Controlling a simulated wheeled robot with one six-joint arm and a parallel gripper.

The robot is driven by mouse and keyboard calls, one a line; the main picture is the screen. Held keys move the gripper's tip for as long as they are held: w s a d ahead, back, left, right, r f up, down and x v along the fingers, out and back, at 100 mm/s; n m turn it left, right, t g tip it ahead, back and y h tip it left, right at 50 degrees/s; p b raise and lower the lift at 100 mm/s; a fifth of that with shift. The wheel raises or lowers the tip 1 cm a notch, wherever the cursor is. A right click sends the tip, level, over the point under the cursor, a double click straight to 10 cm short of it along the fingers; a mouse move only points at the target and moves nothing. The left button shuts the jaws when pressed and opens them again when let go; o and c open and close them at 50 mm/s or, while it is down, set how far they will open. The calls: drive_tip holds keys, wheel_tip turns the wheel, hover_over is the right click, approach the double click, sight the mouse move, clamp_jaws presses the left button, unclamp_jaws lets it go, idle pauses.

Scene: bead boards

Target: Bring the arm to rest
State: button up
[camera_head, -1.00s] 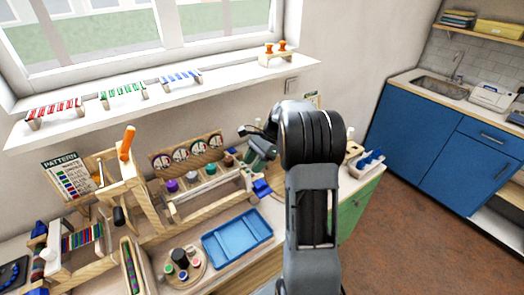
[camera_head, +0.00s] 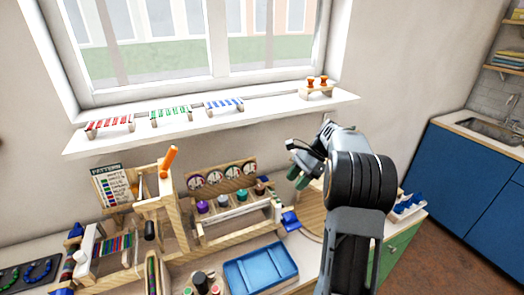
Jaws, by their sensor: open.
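My gripper (camera_head: 300,172) is in the camera_head view at the end of my dark grey arm, right of the middle. It is open, and I see nothing between its fingers. It hangs above the bench, beside the right end of the wooden rack with the dials, and apart from the bench top. My wrist and forearm hide part of the bench's right side and some of the round wooden board (camera_head: 313,222) below.
A blue tray (camera_head: 232,277) lies on the bench left of my forearm. A wooden dial rack (camera_head: 207,242) and a wooden stand with an orange handle (camera_head: 170,159) stand behind. A window ledge (camera_head: 270,113) carries several bead racks. Open floor (camera_head: 440,245) is at the right.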

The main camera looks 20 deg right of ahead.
drive_tip(key=s+a+r+n+h, duration=0.4)
drive_tip(key=s+a+n, duration=0.3)
drive_tip(key=a, duration=0.2)
drive_tip(key=s+a+f+n+t+h, duration=0.2)
drive_tip(key=s+a+n+t, duration=0.3)
drive_tip(key=s+n, duration=0.5)
drive_tip(key=shift+s+a+f+h, duration=0.2)
drive_tip(key=shift+s+a+h, duration=0.4)
drive_tip(key=shift+h, duration=0.2)
